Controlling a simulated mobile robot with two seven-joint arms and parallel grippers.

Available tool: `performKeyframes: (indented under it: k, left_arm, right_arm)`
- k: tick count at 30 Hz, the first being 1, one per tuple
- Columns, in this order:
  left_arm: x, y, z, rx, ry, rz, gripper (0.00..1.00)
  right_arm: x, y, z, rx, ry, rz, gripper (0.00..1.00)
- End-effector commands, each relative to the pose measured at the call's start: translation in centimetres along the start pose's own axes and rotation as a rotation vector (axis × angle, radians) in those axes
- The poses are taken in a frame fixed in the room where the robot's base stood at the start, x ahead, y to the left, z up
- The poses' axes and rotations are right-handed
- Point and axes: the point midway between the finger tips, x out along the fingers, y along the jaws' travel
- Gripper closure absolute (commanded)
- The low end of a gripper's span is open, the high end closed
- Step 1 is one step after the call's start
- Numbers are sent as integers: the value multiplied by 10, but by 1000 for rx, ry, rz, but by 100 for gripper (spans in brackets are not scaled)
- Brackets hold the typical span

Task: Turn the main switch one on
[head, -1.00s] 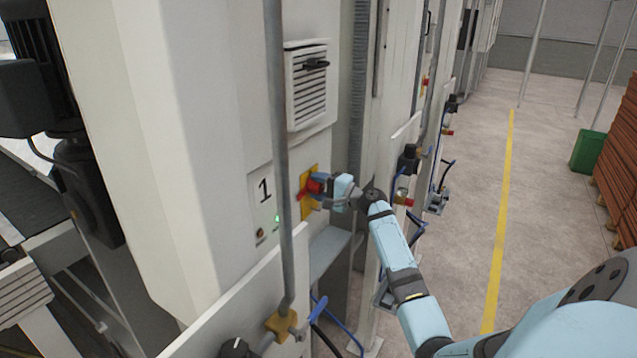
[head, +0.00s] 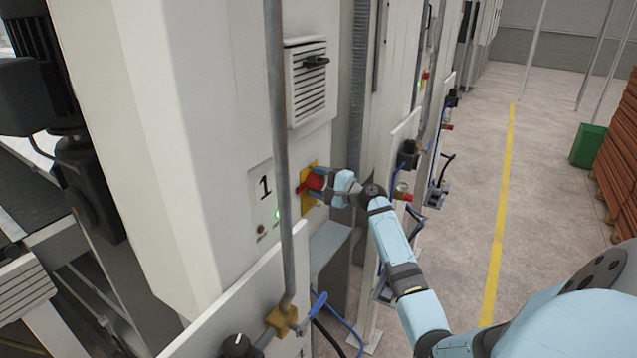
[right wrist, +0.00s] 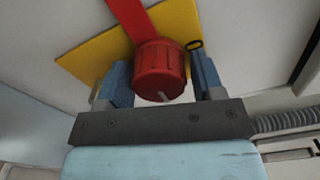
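The main switch is a red round knob (head: 315,181) with a red lever on a yellow plate (head: 308,202), on the white cabinet panel marked 1. In the right wrist view the knob (right wrist: 160,72) shows a white mark on its face, and the red lever runs to the top of the yellow plate (right wrist: 85,62). My right gripper (head: 322,188) is at the switch. In the right wrist view its two blue fingers (right wrist: 162,80) stand on either side of the knob, with a narrow gap on the right; left contact is unclear. My left gripper is not in view.
A grey vertical pipe (head: 278,130) runs in front of the cabinet, left of the switch. A green lamp (head: 277,214) is lit below the number. A vent box (head: 307,85) is above.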

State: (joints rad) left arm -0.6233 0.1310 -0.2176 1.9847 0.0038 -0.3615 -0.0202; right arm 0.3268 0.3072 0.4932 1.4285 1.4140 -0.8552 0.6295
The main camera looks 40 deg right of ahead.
Motion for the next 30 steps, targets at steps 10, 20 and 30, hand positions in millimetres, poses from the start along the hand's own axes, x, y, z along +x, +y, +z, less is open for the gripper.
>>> performKeyframes:
  k: [10, 20, 30]
  left_arm:
    - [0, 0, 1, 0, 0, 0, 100]
    - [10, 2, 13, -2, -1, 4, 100]
    - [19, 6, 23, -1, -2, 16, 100]
  right_arm:
    - [-1, 0, 0, -2, -1, 1, 27]
    - [-54, 5, -1, -4, 0, 3, 27]
    - [-122, 2, -1, -2, 0, 1, 27]
